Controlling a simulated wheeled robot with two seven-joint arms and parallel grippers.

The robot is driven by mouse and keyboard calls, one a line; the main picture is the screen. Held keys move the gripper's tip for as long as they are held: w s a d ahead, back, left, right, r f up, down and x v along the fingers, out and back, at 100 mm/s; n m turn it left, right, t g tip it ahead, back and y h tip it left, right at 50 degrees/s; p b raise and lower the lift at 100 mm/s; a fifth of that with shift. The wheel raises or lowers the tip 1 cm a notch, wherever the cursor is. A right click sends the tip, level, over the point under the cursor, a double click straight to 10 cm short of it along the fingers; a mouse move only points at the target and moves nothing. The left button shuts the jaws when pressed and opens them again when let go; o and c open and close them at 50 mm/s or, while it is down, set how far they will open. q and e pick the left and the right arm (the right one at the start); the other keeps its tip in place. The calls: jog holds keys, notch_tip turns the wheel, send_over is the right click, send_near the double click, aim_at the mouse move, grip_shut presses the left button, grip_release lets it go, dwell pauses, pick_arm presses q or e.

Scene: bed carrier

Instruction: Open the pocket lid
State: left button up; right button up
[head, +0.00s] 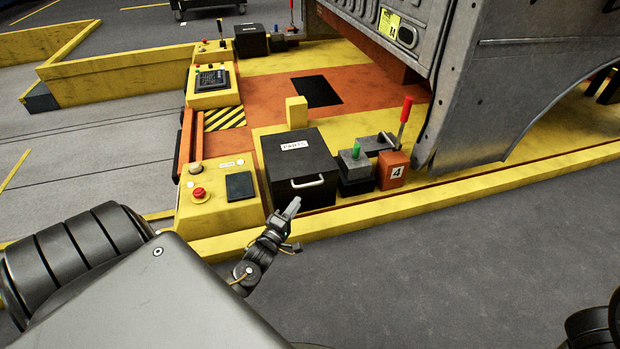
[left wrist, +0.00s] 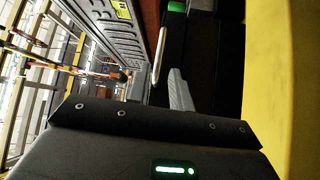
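The pocket is a black box labelled PARTS (head: 286,160) on the yellow platform. Its lid looks closed. A pale bar handle (head: 308,182) is on the front of the lid, and the handle also shows in the left wrist view (left wrist: 159,55). My left gripper (head: 293,205) is just in front of and below the handle. My right gripper is out of view.
A control panel with a red button (head: 198,193) stands left of the box. A green-topped block (head: 356,152) and a red lever on an orange block numbered 4 (head: 393,170) stand right. A large grey metal body (head: 500,90) rises behind. The floor in front is clear.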

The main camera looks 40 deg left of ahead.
aim_at(310, 184)
pick_arm(q)
jog(key=b+x, duration=0.2)
jog(key=x, duration=0.2)
jog(key=b+x, duration=0.2)
jog(key=x, duration=0.3)
jog(key=shift+w+f+b, duration=0.2)
jog(key=shift+b, duration=0.2)
jog(key=shift+w+a+r, duration=0.1)
jog(key=shift+w+r, duration=0.05)
jog(key=shift+w, duration=0.3)
grip_shut()
jog(key=shift+r, duration=0.1)
